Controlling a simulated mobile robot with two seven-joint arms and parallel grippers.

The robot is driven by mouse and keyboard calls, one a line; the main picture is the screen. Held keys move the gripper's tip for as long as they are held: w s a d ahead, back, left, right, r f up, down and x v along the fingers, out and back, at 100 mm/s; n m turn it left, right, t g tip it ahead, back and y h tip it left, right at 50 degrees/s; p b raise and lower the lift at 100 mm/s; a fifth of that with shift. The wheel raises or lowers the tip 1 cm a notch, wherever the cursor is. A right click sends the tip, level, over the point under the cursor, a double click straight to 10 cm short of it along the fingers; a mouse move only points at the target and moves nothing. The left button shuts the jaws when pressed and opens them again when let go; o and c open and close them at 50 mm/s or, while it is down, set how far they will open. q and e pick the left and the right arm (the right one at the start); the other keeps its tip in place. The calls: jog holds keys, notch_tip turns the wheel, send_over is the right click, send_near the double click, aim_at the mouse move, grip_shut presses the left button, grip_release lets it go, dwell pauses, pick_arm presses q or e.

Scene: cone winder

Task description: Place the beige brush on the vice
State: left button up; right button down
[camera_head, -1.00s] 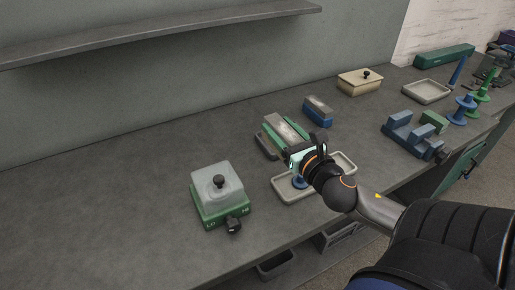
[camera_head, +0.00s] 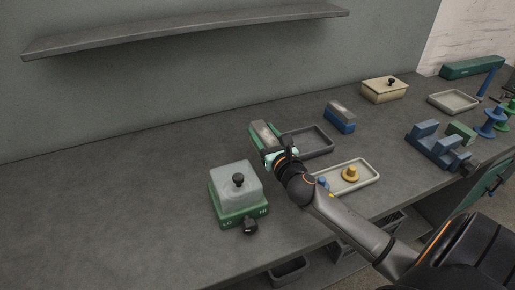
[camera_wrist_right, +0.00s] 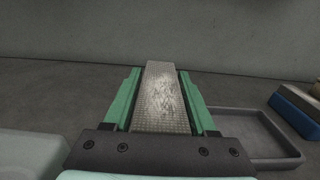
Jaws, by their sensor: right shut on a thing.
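My right gripper (camera_head: 267,143) is shut on a brush (camera_head: 265,132) with a speckled grey-beige top. In the right wrist view the brush (camera_wrist_right: 161,98) lies lengthwise between two green finger-like sides, which hide its flanks. The brush is left of the dark grey tray, behind the green-based box; its height above the bench is unclear. The blue stepped fixture (camera_head: 432,148) at the right, with a dark knob, looks like the vice. My left gripper is not in view.
The dark tray (camera_head: 329,148) is empty where visible. A pale tray (camera_head: 366,184) holds yellow and blue pieces. A blue block with a grey top (camera_head: 340,118), beige lidded box (camera_head: 384,91) and green-based box (camera_head: 239,211) stand around. Left bench is clear.

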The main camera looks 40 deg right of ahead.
jog(key=shift+w+a+f+b, duration=0.15)
jog(key=shift+w+f+b, duration=0.15)
jog(key=shift+w+f, duration=0.75)
notch_tip(320, 180, down, 3)
jog(key=shift+f+b, duration=0.2)
jog(key=shift+b, duration=0.45)
jog(key=shift+f, duration=0.1)
jog(key=shift+f, duration=0.15)
jog(key=c, duration=0.6)
grip_release()
jog(key=shift+o, duration=0.6)
